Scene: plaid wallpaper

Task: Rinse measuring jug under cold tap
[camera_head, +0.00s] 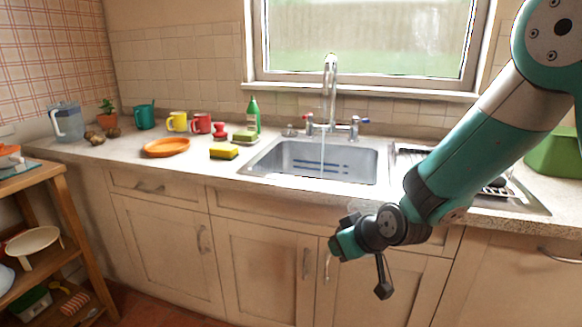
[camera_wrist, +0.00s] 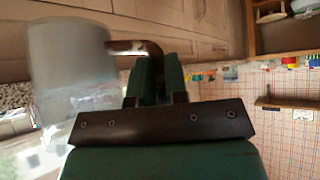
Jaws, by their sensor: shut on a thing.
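My gripper (camera_head: 347,240) is in front of the cupboard doors, below the counter edge. In the wrist view my gripper (camera_wrist: 158,80) is shut on the handle of a clear, cloudy measuring jug (camera_wrist: 70,65). In the head view the jug is mostly hidden; only a faint clear edge (camera_head: 362,205) shows above the wrist. The chrome spout (camera_head: 330,68) stands over the sink (camera_head: 310,160), and a thin stream of water (camera_head: 322,140) falls from it. The tap with the blue mark (camera_head: 356,126) is at its right, the red-marked tap (camera_head: 309,122) at its left.
A green bottle (camera_head: 253,115), yellow sponge (camera_head: 223,152), orange plate (camera_head: 167,147) and several mugs stand left of the sink. A drying rack (camera_head: 410,155) and green basin (camera_head: 555,153) are at right.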

